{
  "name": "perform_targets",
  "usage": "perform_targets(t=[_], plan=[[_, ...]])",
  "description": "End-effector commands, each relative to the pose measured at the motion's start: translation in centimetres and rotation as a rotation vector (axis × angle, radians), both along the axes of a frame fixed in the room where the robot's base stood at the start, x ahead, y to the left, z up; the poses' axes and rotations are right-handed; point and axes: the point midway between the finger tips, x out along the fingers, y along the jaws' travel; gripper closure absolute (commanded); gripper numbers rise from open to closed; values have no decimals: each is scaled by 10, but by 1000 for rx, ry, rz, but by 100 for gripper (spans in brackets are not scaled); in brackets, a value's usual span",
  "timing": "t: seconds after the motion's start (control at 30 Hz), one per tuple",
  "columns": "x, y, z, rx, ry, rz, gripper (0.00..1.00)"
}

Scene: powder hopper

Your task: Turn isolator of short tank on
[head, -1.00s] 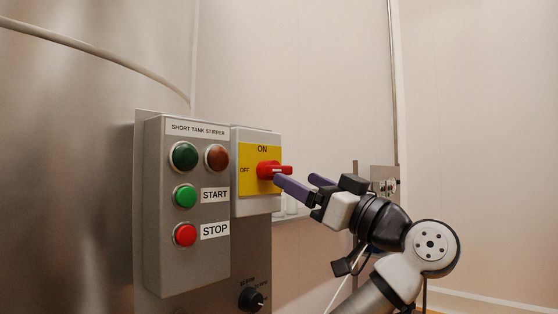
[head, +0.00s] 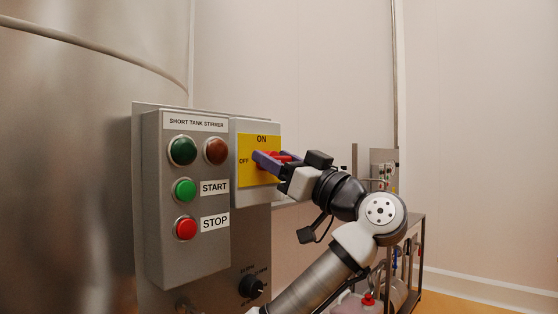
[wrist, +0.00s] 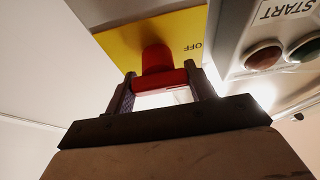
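The isolator is a grey box with a yellow plate (head: 262,177) marked ON at the top and OFF at the left. Its red handle (head: 284,156) is partly hidden by my gripper in the head view. My gripper (head: 270,161) has its purple fingers at the handle. In the wrist view, the red handle (wrist: 158,70) sits between my two spread fingers (wrist: 162,92), one on each side. I cannot tell whether both fingers touch it. The OFF mark shows beside the handle; the handle's exact pointing is hard to read.
Left of the isolator is the SHORT TANK STIRRER panel (head: 198,251) with green and red lamps and START and STOP buttons. A black dial (head: 251,287) sits below. The big steel tank (head: 65,170) fills the left. A cart with equipment (head: 415,262) stands at the right rear.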

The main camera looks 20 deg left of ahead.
Motion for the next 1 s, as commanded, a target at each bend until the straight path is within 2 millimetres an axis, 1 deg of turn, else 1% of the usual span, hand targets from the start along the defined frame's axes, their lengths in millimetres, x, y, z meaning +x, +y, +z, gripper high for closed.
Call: perform_targets(t=[0.03, 0.1, 0.27, 0.47, 0.67, 1.0], plan=[[0, 0, 0, 0, 0, 0, 60], [0, 0, 0, 0, 0, 0, 68], [0, 0, -1, 1, 6, 0, 68], [0, -1, -4, 20, 57, -2, 68], [1, -1, -6, 62, 179, -4, 68], [1, -1, -1, 172, 474, -3, 68]])
